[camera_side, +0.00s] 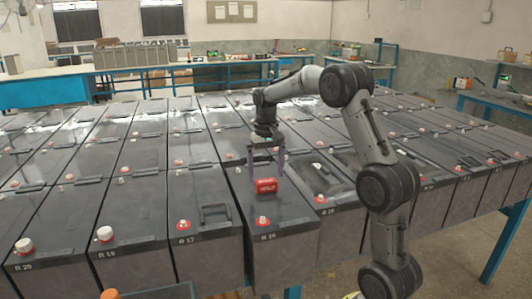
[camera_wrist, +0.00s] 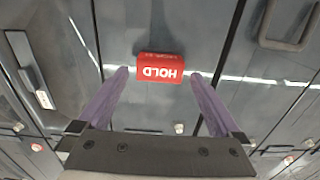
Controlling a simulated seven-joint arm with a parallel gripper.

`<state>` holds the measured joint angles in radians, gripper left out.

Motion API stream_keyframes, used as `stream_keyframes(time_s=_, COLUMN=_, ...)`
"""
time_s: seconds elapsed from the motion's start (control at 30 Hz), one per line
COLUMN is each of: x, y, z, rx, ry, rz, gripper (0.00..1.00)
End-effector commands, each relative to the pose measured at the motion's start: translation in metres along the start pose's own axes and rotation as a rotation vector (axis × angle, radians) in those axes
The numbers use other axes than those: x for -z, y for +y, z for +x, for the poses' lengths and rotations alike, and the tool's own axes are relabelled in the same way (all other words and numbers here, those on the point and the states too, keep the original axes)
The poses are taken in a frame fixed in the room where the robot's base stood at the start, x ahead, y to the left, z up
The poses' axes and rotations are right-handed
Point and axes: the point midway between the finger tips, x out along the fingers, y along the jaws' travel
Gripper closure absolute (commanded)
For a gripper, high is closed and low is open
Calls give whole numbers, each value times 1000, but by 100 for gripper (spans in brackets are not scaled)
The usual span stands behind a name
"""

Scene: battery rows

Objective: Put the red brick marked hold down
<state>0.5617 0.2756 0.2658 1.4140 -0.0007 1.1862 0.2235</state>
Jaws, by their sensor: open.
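The red brick (camera_side: 266,186) lies on top of a dark grey battery in the side view. It also shows in the wrist view (camera_wrist: 160,67), with white HOLD lettering that appears upside down. My gripper (camera_side: 266,172) is just above the brick. In the wrist view the two purple fingers of my gripper (camera_wrist: 158,76) are spread apart, one toward each end of the brick. A gap shows between the brick and the fingers, and nothing is held.
Rows of dark batteries (camera_side: 205,175) with labels, handles and red or white caps surround the brick. A white cap (camera_side: 105,233) stands up on a front battery. The battery top (camera_side: 262,207) around the brick is mostly bare. Blue benches (camera_side: 45,92) stand behind.

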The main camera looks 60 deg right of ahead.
Motion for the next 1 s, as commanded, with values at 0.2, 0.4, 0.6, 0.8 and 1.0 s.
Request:
stream_keyframes(time_s=0.2, x=1, y=0, z=-47, rx=1, ry=5, rz=0, gripper=0)
stream_keyframes(time_s=0.4, x=1, y=0, z=-75, rx=1, ry=2, rz=0, gripper=0)
stream_keyframes(time_s=0.6, x=-7, y=-4, z=-90, rx=3, ry=12, rz=-18, gripper=0)
stream_keyframes(time_s=0.8, x=-72, y=-32, z=-115, rx=27, ry=100, rz=-163, gripper=0)
stream_keyframes(time_s=1.0, x=-169, y=-47, z=-122, rx=73, ry=229, rz=-377, gripper=0)
